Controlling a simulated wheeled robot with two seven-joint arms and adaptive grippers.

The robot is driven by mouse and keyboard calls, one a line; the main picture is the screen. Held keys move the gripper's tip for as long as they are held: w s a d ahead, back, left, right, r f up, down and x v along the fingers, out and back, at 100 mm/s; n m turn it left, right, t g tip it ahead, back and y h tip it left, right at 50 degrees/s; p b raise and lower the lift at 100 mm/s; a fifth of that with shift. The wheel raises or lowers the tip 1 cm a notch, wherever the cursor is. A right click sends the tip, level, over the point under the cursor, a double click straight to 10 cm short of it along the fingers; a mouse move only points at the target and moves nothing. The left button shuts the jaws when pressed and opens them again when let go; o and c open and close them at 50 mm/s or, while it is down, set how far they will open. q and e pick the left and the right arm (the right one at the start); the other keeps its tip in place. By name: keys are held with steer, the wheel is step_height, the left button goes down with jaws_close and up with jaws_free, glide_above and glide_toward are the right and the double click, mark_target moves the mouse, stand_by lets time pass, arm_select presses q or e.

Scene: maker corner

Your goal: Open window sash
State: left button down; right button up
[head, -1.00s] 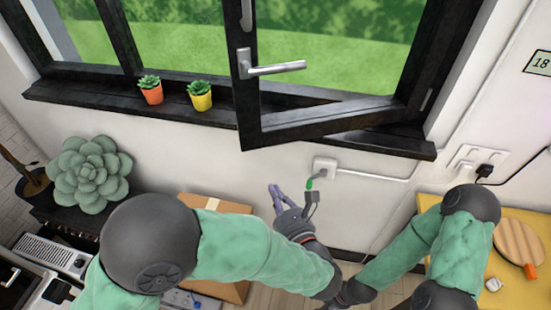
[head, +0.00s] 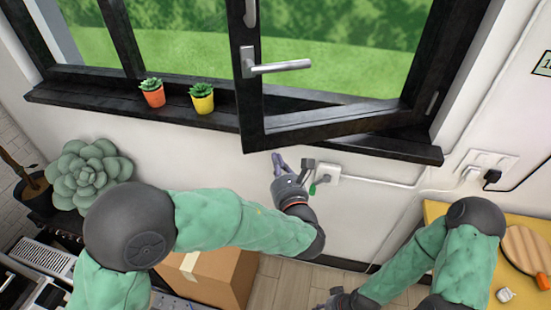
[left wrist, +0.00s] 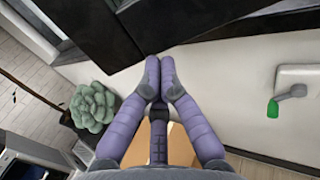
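The window sash (head: 330,132) is a black frame that stands ajar, its left side swung into the room above the sill. Its silver handle (head: 280,66) lies level, pointing right. My left gripper (head: 277,158) is just below the sash's lower left corner, in front of the white wall, apart from the handle. In the left wrist view its purple fingers (left wrist: 160,65) come together at the tips with nothing seen between them, just below a dark frame part (left wrist: 170,25). My right gripper (head: 340,299) is low at the bottom edge; its fingers are unclear.
An orange pot (head: 153,97) and a yellow pot (head: 202,103) stand on the black sill (head: 110,103), left of the sash. A cardboard box (head: 215,275) is below; a yellow table (head: 440,208) is at right.

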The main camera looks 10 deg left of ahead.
mark_target(273, 149)
arm_select(q)
steer(key=shift+x, duration=1.15)
steer(key=shift+b+x, duration=0.45)
steer(key=shift+x, duration=1.1)
steer(key=shift+s, duration=0.15)
